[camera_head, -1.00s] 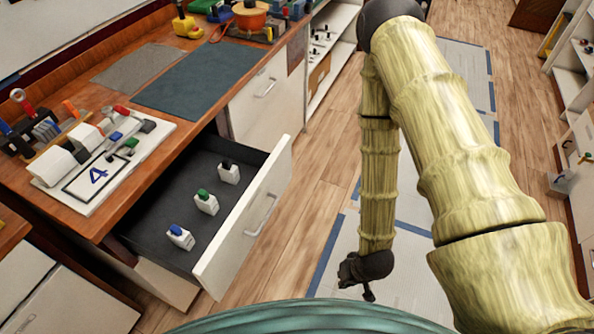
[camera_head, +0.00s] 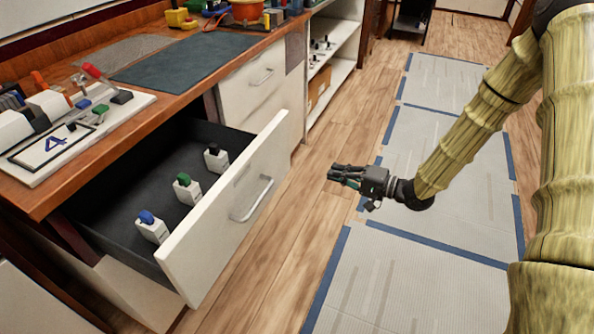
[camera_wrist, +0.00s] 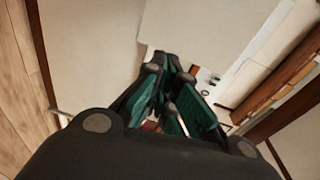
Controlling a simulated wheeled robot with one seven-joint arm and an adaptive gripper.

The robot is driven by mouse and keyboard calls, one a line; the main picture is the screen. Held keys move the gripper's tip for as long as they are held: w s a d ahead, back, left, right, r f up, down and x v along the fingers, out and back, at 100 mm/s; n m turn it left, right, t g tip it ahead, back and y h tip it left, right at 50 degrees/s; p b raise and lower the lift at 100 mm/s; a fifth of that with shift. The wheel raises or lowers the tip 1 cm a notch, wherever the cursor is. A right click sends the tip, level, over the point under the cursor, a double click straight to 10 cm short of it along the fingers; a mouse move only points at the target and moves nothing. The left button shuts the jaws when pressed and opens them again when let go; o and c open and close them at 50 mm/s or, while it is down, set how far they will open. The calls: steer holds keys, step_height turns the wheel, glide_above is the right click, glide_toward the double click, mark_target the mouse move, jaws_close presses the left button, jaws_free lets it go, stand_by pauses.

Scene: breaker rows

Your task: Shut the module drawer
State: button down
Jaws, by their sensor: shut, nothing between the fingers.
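The module drawer (camera_head: 222,222) stands pulled out from under the wooden counter, its white front with a metal handle (camera_head: 251,199) facing right. Inside it, in a row, are three white modules with a blue (camera_head: 151,227), a green (camera_head: 186,189) and a black (camera_head: 215,157) top. My gripper (camera_head: 332,173) is shut and empty, out over the floor to the right of the drawer front and clear of it. In the wrist view my gripper's green-padded fingers (camera_wrist: 170,98) are close together, with pale surfaces behind them; I cannot tell which surfaces these are.
On the counter (camera_head: 130,140) lie a white panel marked 4 (camera_head: 60,145) and a dark mat (camera_head: 184,57). A closed white drawer (camera_head: 262,80) and open shelves (camera_head: 335,50) stand beyond. The floor (camera_head: 285,230) between drawer and gripper is clear.

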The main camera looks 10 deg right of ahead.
steer(key=d+y+b, duration=0.1)
steer(key=b, duration=0.3)
glide_toward(288, 153)
steer(key=shift+y, duration=0.4)
steer(key=x, duration=0.5)
steer(key=shift+w+f, duration=0.3)
steer(key=shift+x, duration=0.9)
steer(key=shift+a, duration=0.1)
